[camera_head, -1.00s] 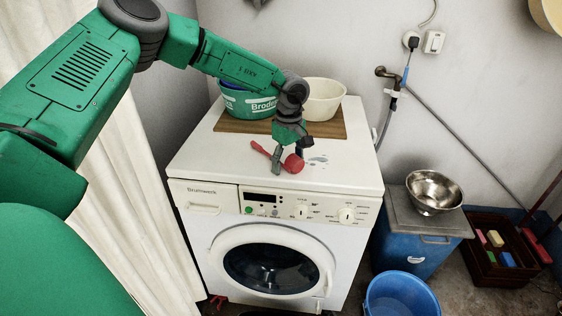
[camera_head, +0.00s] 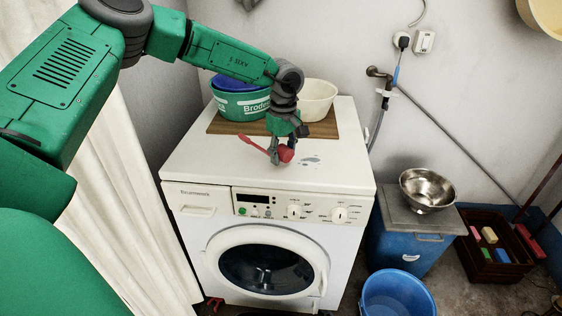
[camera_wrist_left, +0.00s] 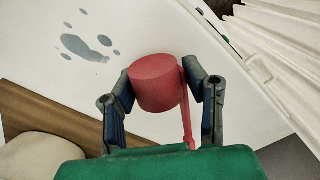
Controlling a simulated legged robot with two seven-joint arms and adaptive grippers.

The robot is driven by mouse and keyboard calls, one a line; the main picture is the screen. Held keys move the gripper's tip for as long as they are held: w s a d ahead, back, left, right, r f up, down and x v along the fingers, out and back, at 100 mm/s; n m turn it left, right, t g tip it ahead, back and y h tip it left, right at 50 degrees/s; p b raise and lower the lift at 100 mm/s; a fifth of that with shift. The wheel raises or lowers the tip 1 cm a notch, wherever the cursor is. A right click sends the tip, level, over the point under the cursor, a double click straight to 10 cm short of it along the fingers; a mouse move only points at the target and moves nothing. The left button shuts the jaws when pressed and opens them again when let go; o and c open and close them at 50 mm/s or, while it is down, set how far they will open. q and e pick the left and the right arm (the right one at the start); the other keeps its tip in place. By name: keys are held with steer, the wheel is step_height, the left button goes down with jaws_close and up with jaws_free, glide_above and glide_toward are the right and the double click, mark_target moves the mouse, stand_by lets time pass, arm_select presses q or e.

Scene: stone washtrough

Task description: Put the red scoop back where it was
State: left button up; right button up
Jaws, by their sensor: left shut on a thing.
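The red scoop (camera_head: 285,154) is held over the top of the white washing machine (camera_head: 212,160), with its handle pointing to the upper left in the head view. My left gripper (camera_head: 280,153) is shut on it. In the left wrist view the scoop's round cup (camera_wrist_left: 158,84) sits between the two fingers of my left gripper (camera_wrist_left: 162,95), and its handle runs down beside the right finger. The scoop appears slightly above the white top. My right gripper is not in view.
A green tub (camera_head: 240,104) with a blue item in it and a cream bowl (camera_head: 318,98) stand on a wooden board (camera_head: 222,125) at the back of the machine. A metal bowl (camera_head: 427,190) sits on a blue bin. The machine top's front is clear, with a wet patch (camera_head: 311,160).

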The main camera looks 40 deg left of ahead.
arm_select(q)
steer(key=r, duration=0.5)
steer(key=shift+d+r, duration=0.35)
steer(key=shift+a+r, duration=0.15)
steer(key=shift+r, duration=0.45)
steer(key=s+d+f+m, duration=0.4)
steer(key=s+d+m, duration=0.4)
steer(key=s, duration=0.1)
steer(key=s+d+f+m, duration=0.4)
steer(key=s+d+m, duration=0.4)
steer(key=s+d, duration=0.1)
steer(key=shift+s+d+f, duration=0.3)
steer(key=shift+f, duration=0.1)
